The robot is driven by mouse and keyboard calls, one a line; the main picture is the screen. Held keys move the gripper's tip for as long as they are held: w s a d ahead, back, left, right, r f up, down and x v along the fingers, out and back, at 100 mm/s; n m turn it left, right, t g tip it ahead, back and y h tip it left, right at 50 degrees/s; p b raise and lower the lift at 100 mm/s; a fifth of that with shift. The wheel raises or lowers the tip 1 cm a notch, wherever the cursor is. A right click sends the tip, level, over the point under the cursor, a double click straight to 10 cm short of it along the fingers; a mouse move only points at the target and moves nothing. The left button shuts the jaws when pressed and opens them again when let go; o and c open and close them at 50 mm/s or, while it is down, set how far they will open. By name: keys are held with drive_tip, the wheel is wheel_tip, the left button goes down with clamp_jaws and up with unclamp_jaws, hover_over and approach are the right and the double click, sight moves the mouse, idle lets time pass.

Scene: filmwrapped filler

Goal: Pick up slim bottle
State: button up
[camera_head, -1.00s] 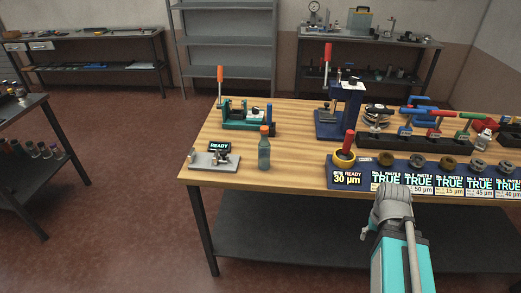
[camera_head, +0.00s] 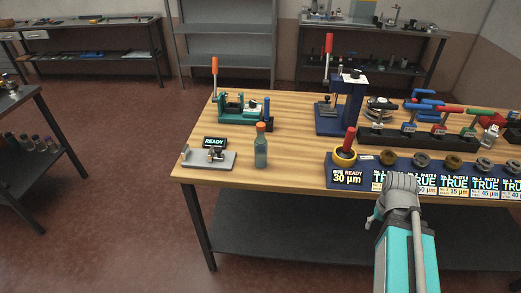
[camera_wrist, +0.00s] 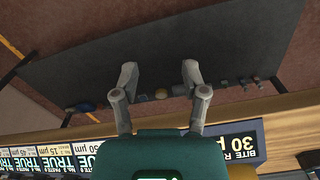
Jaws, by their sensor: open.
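The slim bottle (camera_head: 261,151) stands upright on the wooden table near its front edge. It is bluish and see-through, with an orange cap. I cannot make it out in the wrist view. My gripper (camera_wrist: 159,72) is open and empty in the wrist view, its two fingers spread over the dark lower shelf. In the head view my arm shows at the front right, to the right of the bottle and apart from it; the fingers are not clear there.
A grey fixture with a READY sign (camera_head: 215,142) is left of the bottle. A teal device (camera_head: 238,108) with an orange handle stands behind it. A blue press (camera_head: 347,105) and a labelled display (camera_head: 346,178) stand to the right. Bare wood lies between bottle and display.

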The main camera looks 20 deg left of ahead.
drive_tip(key=o, duration=0.5)
drive_tip(key=shift+w, duration=0.1)
drive_tip(key=shift+o, duration=0.5)
drive_tip(key=shift+w+a+n+h, duration=0.3)
drive_tip(key=shift+w+a+n, duration=0.1)
drive_tip(key=shift+a+n, duration=0.1)
drive_tip(key=w+a+r+n+t+h, duration=0.15)
drive_tip(key=w+a+n+h, duration=0.35)
drive_tip(key=a+n, duration=0.5)
drive_tip(key=n+t, duration=1.1)
drive_tip(key=n, duration=0.9)
approach(261, 146)
drive_tip(key=a, duration=0.3)
drive_tip(key=shift+s+d+f+b, duration=0.1)
drive_tip(key=shift+s+f+b, duration=0.25)
drive_tip(key=shift+f, duration=0.1)
drive_tip(key=shift+w+f, duration=0.1)
drive_tip(key=b+x, duration=0.3)
drive_tip(key=x, duration=0.5)
drive_tip(key=shift+d, duration=0.25)
